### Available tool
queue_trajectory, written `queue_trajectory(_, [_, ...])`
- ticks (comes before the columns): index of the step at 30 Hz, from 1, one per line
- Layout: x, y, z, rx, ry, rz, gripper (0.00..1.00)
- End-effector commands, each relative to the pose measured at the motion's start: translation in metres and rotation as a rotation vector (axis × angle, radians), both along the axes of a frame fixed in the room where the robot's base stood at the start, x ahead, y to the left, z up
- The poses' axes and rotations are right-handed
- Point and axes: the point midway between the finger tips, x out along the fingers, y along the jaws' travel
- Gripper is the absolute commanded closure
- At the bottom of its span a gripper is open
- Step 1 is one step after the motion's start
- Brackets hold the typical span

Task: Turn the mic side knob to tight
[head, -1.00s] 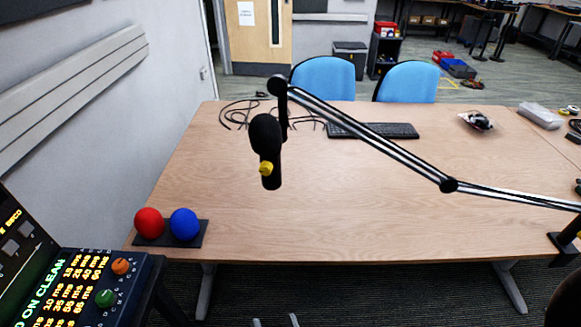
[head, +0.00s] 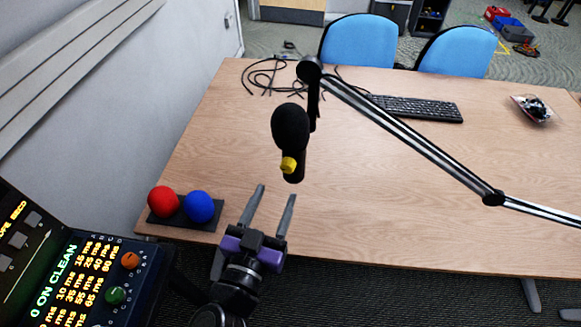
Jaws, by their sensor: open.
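The black microphone (head: 291,130) hangs from the end of a boom arm (head: 410,131) above the wooden table. Its yellow side knob (head: 288,165) sits low on the mic body and faces me. The knob's exact turn position is too small to tell. My gripper (head: 275,192) is in the lower middle of the head view, with its two fingers apart and pointing up towards the mic. The fingertips appear just below the knob in the picture and are apart from it. Nothing is between the fingers.
A red ball (head: 163,201) and a blue ball (head: 199,207) sit on a black base (head: 183,222) left of my gripper. A panel with a green knob (head: 115,295) and an orange knob (head: 131,260) stands at lower left. Cables and a keyboard (head: 418,108) lie behind the mic.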

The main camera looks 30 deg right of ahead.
Motion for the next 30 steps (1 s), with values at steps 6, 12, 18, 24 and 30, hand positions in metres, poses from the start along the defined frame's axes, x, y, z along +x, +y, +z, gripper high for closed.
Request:
queue_trajectory(6, [0.019,-0.022,0.002,-0.002,0.001,-0.003,0.49])
queue_trajectory(12, [0.04,-0.043,0.001,-0.001,0.001,-0.003,0.49])
queue_trajectory(18, [0.05,-0.054,0.001,-0.001,0.001,0.0,0.49])
queue_trajectory(24, [0.052,-0.054,0.0,0.0,0.001,0.0,0.49])
queue_trajectory(30, [0.052,-0.054,0.0,0.001,0.001,0.0,0.7])
